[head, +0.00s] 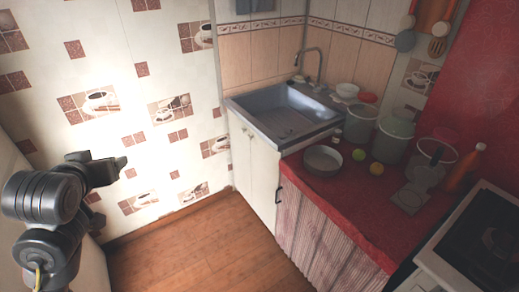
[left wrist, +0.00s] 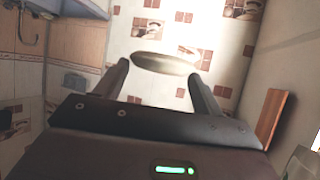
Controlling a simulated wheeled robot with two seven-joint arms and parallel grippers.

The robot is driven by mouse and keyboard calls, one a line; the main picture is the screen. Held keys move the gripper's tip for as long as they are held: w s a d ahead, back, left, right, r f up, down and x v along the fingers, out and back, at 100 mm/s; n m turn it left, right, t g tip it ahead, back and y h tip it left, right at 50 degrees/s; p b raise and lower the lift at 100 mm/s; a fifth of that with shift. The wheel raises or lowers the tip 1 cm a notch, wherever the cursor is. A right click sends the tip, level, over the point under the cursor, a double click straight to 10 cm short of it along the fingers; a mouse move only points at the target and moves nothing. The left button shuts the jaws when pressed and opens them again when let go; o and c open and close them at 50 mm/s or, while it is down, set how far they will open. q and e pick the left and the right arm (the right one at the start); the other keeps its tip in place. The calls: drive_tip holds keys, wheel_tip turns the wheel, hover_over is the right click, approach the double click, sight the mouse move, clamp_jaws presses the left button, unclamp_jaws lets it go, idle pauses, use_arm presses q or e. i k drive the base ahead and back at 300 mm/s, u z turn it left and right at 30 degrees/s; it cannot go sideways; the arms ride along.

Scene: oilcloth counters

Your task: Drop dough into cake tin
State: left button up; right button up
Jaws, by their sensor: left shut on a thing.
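My left gripper (head: 104,170) is raised at the left of the head view, in front of the tiled wall and far from the counter. In the left wrist view it is shut on a pale, flattened oval piece, the dough (left wrist: 165,63), held between the fingertips. The dough cannot be made out in the head view. The cake tin (head: 322,162), round, grey and low, stands on the red oilcloth counter near its left end, beside the sink. Its inside looks empty. My right gripper is not in view.
An orange bottle (head: 464,170) and a stove (head: 480,245) are farther right. The sink (head: 285,110) is behind. The wooden floor (head: 200,255) is clear.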

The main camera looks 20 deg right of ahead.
sight(318, 163)
drive_tip(key=z, duration=0.35)
drive_tip(key=i, duration=0.7)
drive_tip(key=z, duration=1.05)
drive_tip(key=i, duration=0.3)
drive_tip(key=z, duration=0.25)
